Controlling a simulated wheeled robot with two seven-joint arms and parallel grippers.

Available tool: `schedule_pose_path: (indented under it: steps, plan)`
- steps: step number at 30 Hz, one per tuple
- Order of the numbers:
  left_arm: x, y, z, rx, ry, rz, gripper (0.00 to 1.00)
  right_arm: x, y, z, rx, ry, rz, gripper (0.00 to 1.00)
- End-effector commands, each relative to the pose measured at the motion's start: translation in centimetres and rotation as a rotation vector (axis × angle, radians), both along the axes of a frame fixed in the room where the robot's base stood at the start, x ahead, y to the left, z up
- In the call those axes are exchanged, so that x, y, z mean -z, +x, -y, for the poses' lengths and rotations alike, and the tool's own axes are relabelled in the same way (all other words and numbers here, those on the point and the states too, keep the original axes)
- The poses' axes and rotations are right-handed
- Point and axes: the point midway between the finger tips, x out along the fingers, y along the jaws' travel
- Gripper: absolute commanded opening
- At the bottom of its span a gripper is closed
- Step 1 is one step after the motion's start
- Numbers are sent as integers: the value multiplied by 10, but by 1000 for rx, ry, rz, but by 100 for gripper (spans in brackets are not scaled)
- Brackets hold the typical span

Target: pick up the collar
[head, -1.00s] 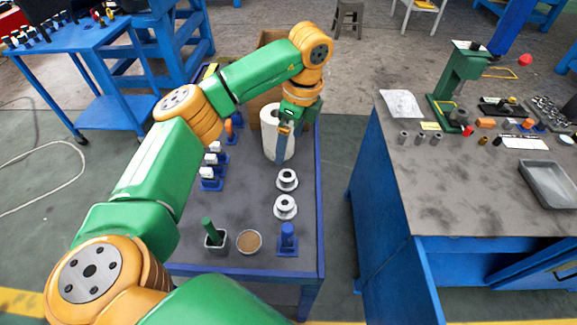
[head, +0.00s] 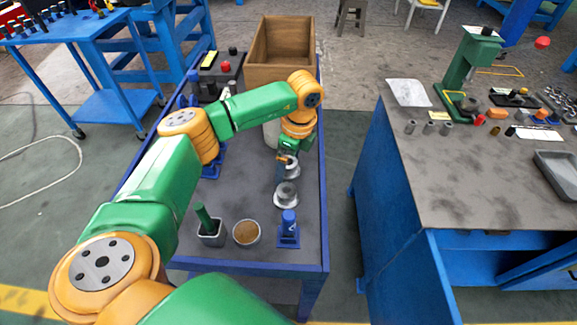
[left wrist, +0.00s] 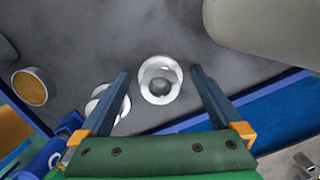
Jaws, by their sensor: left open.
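Two pale metal flanged collars stand on the blue-framed table. The farther collar (head: 293,166) is partly hidden by my left gripper in the head view. In the left wrist view this collar (left wrist: 148,92) shows between the two fingers, seen from above with its bore facing the camera. The nearer collar (head: 286,196) shows in the head view; in the left wrist view (left wrist: 120,108) it is partly behind the left finger. My left gripper (head: 281,176) is open, with its fingers pointing down and empty. Whether the fingertips touch the farther collar cannot be told. My right gripper is not in view.
A white cylinder (head: 270,134) stands just behind the collars, and shows large in the left wrist view (left wrist: 265,28). A blue stand (head: 288,232), a brown-filled cup (head: 246,233) and a square holder (head: 212,237) are nearer. A wooden box (head: 281,73) stands at the back.

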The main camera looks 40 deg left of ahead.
Motion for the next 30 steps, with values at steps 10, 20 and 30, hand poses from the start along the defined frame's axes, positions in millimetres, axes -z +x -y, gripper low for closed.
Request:
schedule_pose_path:
  steps: [10,20,30]
  plan:
    - [0,0,0,0,0,0,38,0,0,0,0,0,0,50]
    - [-1,0,0,0,-1,1,0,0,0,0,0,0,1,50]
    - [-29,2,0,0,-2,5,0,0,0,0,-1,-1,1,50]
